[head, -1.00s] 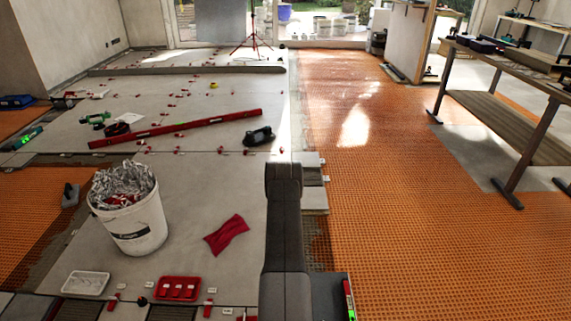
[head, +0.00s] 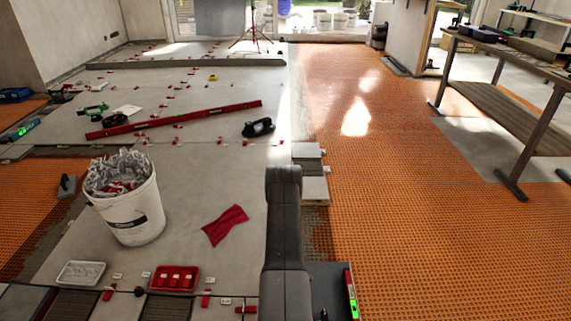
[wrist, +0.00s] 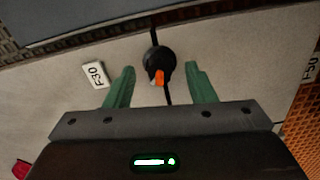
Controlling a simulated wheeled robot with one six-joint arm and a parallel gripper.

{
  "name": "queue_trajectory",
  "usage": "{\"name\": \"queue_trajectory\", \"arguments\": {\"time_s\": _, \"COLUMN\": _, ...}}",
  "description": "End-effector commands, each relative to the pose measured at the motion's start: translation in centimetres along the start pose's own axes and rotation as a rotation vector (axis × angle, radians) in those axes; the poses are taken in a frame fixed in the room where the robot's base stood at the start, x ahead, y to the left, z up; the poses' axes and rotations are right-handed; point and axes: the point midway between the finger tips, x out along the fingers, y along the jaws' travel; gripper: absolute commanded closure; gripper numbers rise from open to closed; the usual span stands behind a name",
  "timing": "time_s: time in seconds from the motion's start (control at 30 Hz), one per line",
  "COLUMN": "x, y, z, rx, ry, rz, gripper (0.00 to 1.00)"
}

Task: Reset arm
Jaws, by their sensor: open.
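My gripper (wrist: 160,68) shows in the wrist view with two green fingers spread apart. A black round knob (wrist: 160,60) with an orange mark lies between and slightly beyond the fingertips, over a dark joint in the pale tile (wrist: 215,45). The fingers appear apart from the knob, and nothing is held. In the head view my dark arm stands upright at the lower middle, and the gripper is out of sight there.
A white bucket of clips (head: 137,218), a red cloth (head: 225,225), a red tray (head: 174,279) and a white tray (head: 80,274) sit on the tiles left of my arm. A long red level (head: 175,119) lies farther off. Orange matting (head: 420,220) is open on the right.

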Motion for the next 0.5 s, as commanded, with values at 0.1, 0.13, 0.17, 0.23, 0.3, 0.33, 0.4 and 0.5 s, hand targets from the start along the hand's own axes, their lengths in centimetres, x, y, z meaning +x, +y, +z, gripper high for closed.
{"name": "queue_trajectory", "arguments": {"time_s": 0.1, "x": 0.00, "y": 0.01, "z": 0.02, "rx": -0.101, "ry": 0.000, "rz": 0.000, "gripper": 0.50}}
{"name": "queue_trajectory", "arguments": {"time_s": 0.13, "x": 0.00, "y": 0.01, "z": 0.02, "rx": -0.128, "ry": 0.000, "rz": 0.000, "gripper": 0.50}}
{"name": "queue_trajectory", "arguments": {"time_s": 0.17, "x": -0.02, "y": 0.02, "z": 0.02, "rx": -0.154, "ry": 0.000, "rz": 0.000, "gripper": 0.50}}
{"name": "queue_trajectory", "arguments": {"time_s": 0.23, "x": -0.02, "y": 0.02, "z": 0.03, "rx": -0.219, "ry": 0.000, "rz": 0.000, "gripper": 0.50}}
{"name": "queue_trajectory", "arguments": {"time_s": 0.3, "x": -0.02, "y": 0.02, "z": 0.02, "rx": -0.283, "ry": 0.000, "rz": 0.000, "gripper": 0.50}}
{"name": "queue_trajectory", "arguments": {"time_s": 0.33, "x": -0.02, "y": 0.02, "z": 0.02, "rx": -0.310, "ry": 0.000, "rz": 0.000, "gripper": 0.50}}
{"name": "queue_trajectory", "arguments": {"time_s": 0.4, "x": -0.02, "y": 0.00, "z": 0.03, "rx": -0.369, "ry": 0.000, "rz": 0.000, "gripper": 0.50}}
{"name": "queue_trajectory", "arguments": {"time_s": 0.5, "x": -0.02, "y": 0.00, "z": 0.02, "rx": -0.454, "ry": 0.000, "rz": 0.000, "gripper": 0.50}}
